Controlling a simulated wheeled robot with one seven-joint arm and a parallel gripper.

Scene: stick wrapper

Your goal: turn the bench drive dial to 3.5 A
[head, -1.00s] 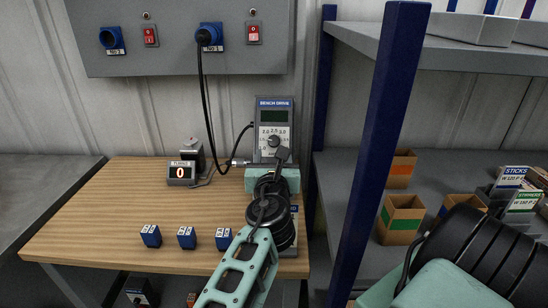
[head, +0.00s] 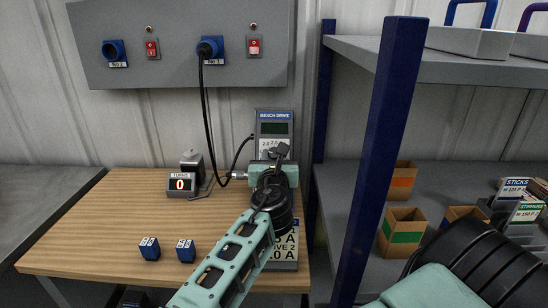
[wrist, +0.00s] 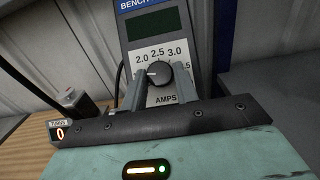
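The bench drive (head: 274,128) is a grey upright box with a dark green blank display at the back right of the wooden bench. In the wrist view its dial (wrist: 159,72) is a round dark knob with a pale mark toward the left. In the head view my gripper (head: 279,152) covers the dial.
A turns counter (head: 181,183) reading 0 and two blue blocks (head: 150,248) (head: 185,250) stand on the bench. A black cable (head: 203,110) runs from the wall socket (head: 209,50). A blue shelf post (head: 378,150) stands close on the right.

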